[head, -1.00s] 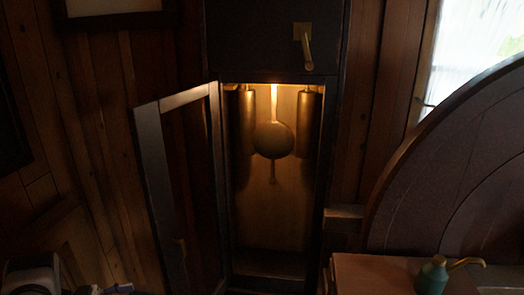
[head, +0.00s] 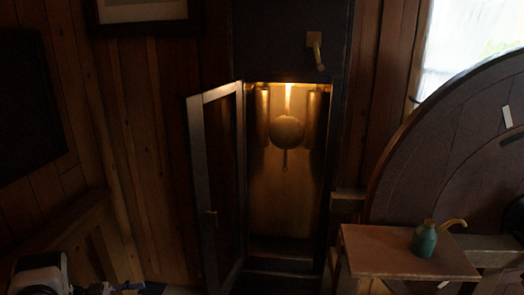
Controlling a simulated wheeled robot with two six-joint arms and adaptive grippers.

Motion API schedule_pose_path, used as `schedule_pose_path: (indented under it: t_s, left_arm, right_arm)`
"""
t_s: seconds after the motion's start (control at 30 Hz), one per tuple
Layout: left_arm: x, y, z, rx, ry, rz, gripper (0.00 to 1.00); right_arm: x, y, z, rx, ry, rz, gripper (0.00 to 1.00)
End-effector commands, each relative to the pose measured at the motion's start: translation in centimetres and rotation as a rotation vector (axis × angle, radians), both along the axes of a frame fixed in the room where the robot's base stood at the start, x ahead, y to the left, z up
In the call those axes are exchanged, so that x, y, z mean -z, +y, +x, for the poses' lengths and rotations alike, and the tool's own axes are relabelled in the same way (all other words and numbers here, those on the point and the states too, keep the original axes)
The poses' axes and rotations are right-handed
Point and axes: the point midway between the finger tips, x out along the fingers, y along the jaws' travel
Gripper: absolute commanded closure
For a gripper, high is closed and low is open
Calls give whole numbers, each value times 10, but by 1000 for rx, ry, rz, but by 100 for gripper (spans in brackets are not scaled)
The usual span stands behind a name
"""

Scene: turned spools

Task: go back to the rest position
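Part of my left arm, white and dark, shows in the bottom left corner of the head view. Small dark and bluish parts at the bottom edge look like my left gripper (head: 122,288), but they are cut off and too small to tell whether it is open or shut. It is apart from the tall clock case. My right gripper is not in view.
A tall dark clock case stands ahead, its glazed door (head: 214,190) swung open to the left. A round pendulum bob (head: 287,131) hangs in the lit inside. At right, a green oil can (head: 424,240) stands on a wooden bench (head: 385,262) before a large wheel (head: 425,160).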

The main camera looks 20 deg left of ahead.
Motion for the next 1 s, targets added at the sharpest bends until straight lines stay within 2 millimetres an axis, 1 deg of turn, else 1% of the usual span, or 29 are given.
schedule_pose_path:
  t_s: [0.03,0.17,0.27,0.37,0.47,0.5,0.57,0.6,0.67,0.7,0.73,0.77,0.8,0.83,0.87,0.9,0.97,1.0]
  left_arm:
    - [-2,-9,10,19,-11,-6,63]
    - [-7,-40,34,70,-25,-43,63]
    - [-13,-72,54,101,-37,-92,63]
    - [-20,-109,79,114,-40,-152,63]
    - [-26,-157,107,102,-23,-218,63]
    - [-28,-182,120,86,-5,-246,63]
    - [-29,-226,140,45,43,-282,63]
    - [-26,-261,152,4,96,-298,63]
    - [-15,-315,161,-83,218,-290,63]
    - [1,-347,157,-154,329,-253,63]
    - [15,-367,148,-210,420,-212,63]
    - [31,-382,134,-267,514,-156,63]
    - [53,-395,107,-343,647,-65,63]
    - [69,-399,84,-394,741,7,63]
    - [82,-398,60,-443,827,79,63]
    - [96,-393,27,-501,935,171,63]
    - [111,-380,-24,-578,1086,300,63]
    - [117,-371,-57,-622,1175,378,63]
  right_arm:
    - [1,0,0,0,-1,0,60]
    - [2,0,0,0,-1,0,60]
    - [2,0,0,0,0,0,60]
    - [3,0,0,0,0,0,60]
    - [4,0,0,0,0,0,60]
    - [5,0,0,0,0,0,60]
    - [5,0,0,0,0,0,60]
    - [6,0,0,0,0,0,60]
    - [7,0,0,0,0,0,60]
    - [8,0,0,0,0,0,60]
    - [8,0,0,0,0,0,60]
    - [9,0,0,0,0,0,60]
    - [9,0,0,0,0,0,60]
    - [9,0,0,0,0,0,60]
    - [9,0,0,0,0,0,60]
    - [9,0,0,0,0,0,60]
    - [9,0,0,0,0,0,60]
    - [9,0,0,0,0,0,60]
